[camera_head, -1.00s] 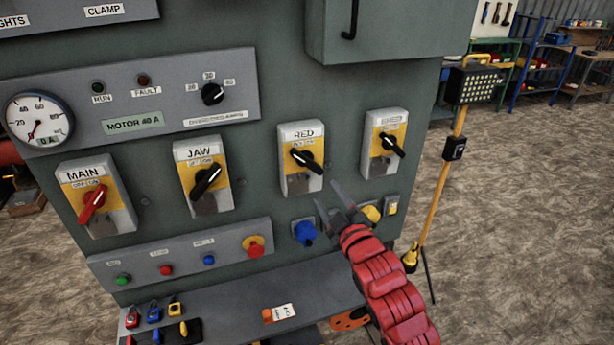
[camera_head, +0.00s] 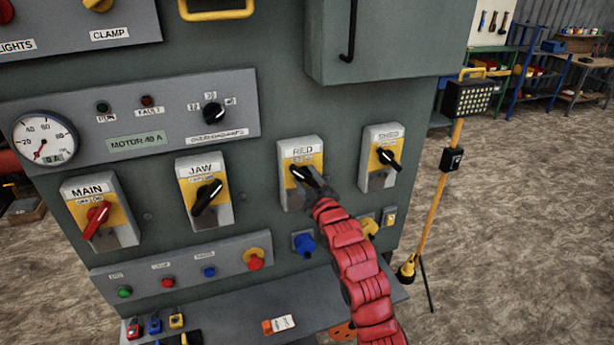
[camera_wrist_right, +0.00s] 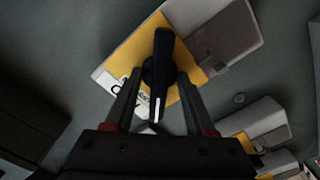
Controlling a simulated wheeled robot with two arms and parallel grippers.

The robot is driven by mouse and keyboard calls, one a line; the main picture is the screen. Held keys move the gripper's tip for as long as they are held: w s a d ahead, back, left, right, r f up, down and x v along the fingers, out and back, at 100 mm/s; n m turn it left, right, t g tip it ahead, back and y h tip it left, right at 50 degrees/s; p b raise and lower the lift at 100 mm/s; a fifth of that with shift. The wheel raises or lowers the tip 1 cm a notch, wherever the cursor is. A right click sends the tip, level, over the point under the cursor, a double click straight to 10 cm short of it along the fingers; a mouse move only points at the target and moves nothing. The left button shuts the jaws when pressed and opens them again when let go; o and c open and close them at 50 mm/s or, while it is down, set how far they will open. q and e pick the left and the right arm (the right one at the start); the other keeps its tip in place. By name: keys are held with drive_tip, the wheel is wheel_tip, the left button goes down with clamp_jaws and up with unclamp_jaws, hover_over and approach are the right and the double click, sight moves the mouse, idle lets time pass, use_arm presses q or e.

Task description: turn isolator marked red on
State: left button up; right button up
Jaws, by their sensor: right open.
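The isolator marked RED (camera_head: 299,150) is a grey box with a yellow plate and a black rotary handle, on the grey-green panel. My right gripper (camera_head: 309,180) is at its front and hides part of the handle and lower box. In the right wrist view the black handle (camera_wrist_right: 158,75) lies between the two open fingers of my right gripper (camera_wrist_right: 155,105), with a gap on each side. The white mark on the handle points toward the gripper's palm. The lettering on the plate is partly hidden there. My left gripper is not in view.
The JAW isolator (camera_head: 205,190) is to the left and the SHED isolator (camera_head: 381,157) close to the right. The MAIN isolator (camera_head: 100,212) has a red handle. A blue socket (camera_head: 304,243) and a button strip sit below. A yellow lamp stand (camera_head: 432,205) stands right of the panel.

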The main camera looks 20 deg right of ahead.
drive_tip(key=shift+w, duration=0.1)
drive_tip(key=shift+c, duration=0.3)
clamp_jaws()
